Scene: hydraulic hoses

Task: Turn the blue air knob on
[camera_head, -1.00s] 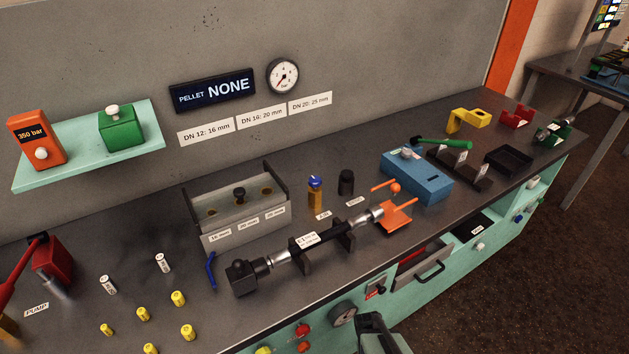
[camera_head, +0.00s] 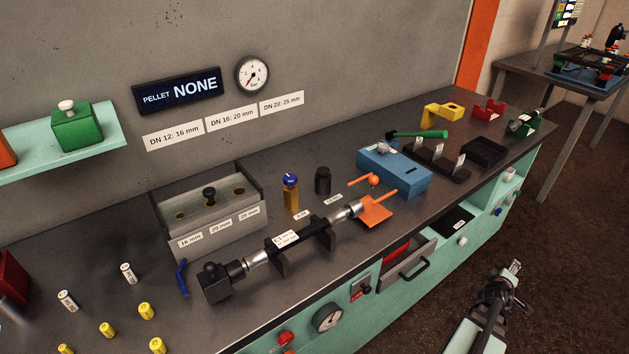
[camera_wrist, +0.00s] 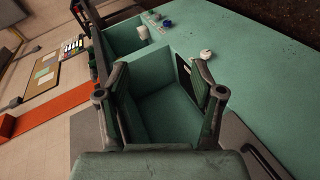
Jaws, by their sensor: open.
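A small blue knob (camera_head: 497,212) sits on the mint-green front of the bench, near its right end. A blue knob also shows in the wrist view (camera_wrist: 167,23), near the top, beyond the fingers. My gripper (camera_head: 514,268) is in front of the bench, over the dark floor, below and right of the knob in the head view. In the wrist view my gripper (camera_wrist: 160,78) is open, with its fingers apart and nothing seen between them. The gripper is apart from the knob. The knob's on or off position is too small to tell.
A white knob (camera_head: 462,241) is on the bench front, left of the blue one; it also shows in the wrist view (camera_wrist: 206,54). An open drawer (camera_head: 408,270) with a black handle juts out farther left.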

